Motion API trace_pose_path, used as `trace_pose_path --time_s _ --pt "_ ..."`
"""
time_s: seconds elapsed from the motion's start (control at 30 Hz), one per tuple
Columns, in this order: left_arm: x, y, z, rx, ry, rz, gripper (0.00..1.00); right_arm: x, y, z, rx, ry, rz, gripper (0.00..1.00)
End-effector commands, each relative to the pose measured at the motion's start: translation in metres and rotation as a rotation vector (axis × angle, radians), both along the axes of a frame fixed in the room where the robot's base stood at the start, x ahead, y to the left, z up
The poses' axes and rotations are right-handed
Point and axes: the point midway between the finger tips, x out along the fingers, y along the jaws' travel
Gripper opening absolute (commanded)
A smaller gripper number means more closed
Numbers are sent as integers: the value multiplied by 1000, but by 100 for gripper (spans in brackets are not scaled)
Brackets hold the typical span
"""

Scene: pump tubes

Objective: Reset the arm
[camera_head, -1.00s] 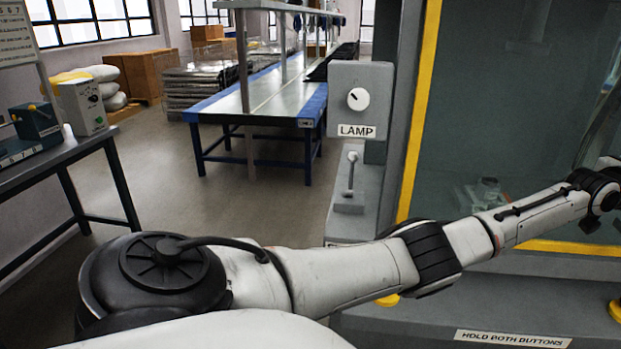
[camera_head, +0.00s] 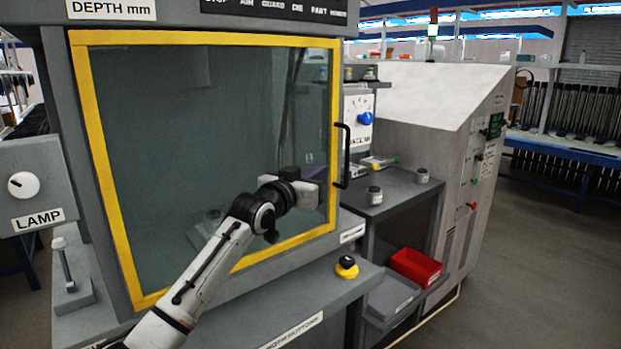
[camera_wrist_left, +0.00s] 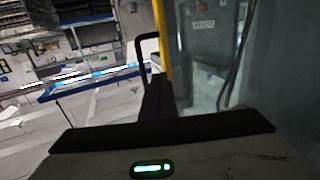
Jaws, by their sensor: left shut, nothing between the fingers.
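My left arm reaches up from the bottom of the head view. My left gripper (camera_head: 290,173) is in front of the machine's yellow-framed glass door (camera_head: 205,130), near its right side. The gripper is shut and empty. A black door handle (camera_head: 345,157) stands just right of the gripper, with a gap between them in the head view. In the left wrist view the dark shut fingers (camera_wrist_left: 157,92) point forward, with the handle (camera_wrist_left: 142,50) and yellow frame beyond them. My right gripper is not in view.
A lamp box (camera_head: 30,187) with a white knob and a lever (camera_head: 66,265) are at the left. A yellow-based button (camera_head: 346,267) is on the ledge below the door. Open floor lies at far right.

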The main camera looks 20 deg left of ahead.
Motion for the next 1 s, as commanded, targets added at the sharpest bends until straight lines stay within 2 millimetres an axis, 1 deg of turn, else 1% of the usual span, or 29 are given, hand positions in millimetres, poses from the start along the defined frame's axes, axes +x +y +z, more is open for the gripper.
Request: trace_pose_path --time_s 0.03,0.1,0.23,0.47,0.57,0.67,0.77,0.8,0.87,0.9,0.97,1.0 --pt "-8 2 -1 2 -1 1 0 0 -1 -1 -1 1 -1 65" --pt "-17 3 -1 1 1 0 0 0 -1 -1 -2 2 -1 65" --pt "-29 4 -1 1 1 -1 0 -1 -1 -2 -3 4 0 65" --pt "-37 5 -1 2 3 -1 0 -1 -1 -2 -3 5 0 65" --pt "-39 2 -12 3 15 -4 0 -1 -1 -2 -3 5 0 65" --pt "-47 -5 -49 9 55 -12 0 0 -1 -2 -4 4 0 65" --pt "-67 -16 -109 18 122 -24 0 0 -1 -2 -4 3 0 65" --pt "-79 -21 -137 24 152 -29 0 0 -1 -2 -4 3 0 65" --pt "-99 -29 -178 29 200 -38 0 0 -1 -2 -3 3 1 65" --pt "-114 -34 -205 34 233 -42 0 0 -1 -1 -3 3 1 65" --pt "-139 -40 -243 40 280 -49 0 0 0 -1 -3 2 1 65" --pt "-157 -45 -267 43 312 -53 0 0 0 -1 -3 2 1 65"
